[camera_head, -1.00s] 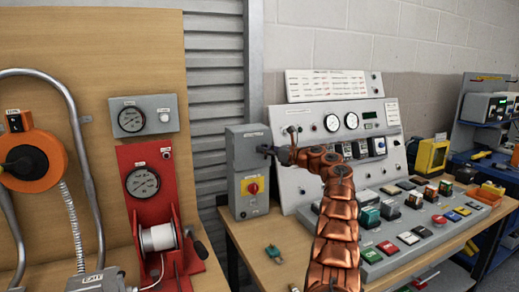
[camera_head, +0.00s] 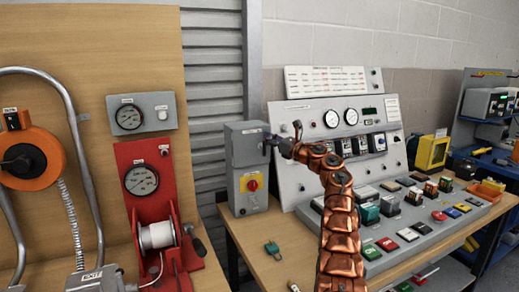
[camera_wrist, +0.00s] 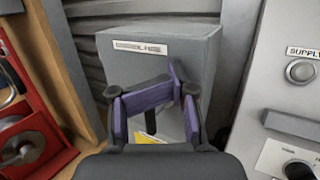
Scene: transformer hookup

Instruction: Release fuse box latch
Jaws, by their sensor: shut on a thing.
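The grey fuse box (camera_head: 243,151) is fixed upright at the left end of the bench, with a yellow-and-red switch (camera_head: 252,184) on the lower unit. My gripper (camera_head: 270,142) is at the upper right of its front. In the wrist view the labelled fuse box (camera_wrist: 200,52) fills the middle, and my gripper's purple fingers (camera_wrist: 152,92) are in front of it. The fingers are closed on a small dark part, the latch (camera_wrist: 151,121), seen between the finger links. The exact contact is mostly hidden by the fingers.
The sloped control panel (camera_head: 300,180) with gauges and buttons stands close to the right of the box. A green padlock-like item (camera_head: 272,249) lies on the bench front. A red reel stand (camera_head: 140,190) is to the left.

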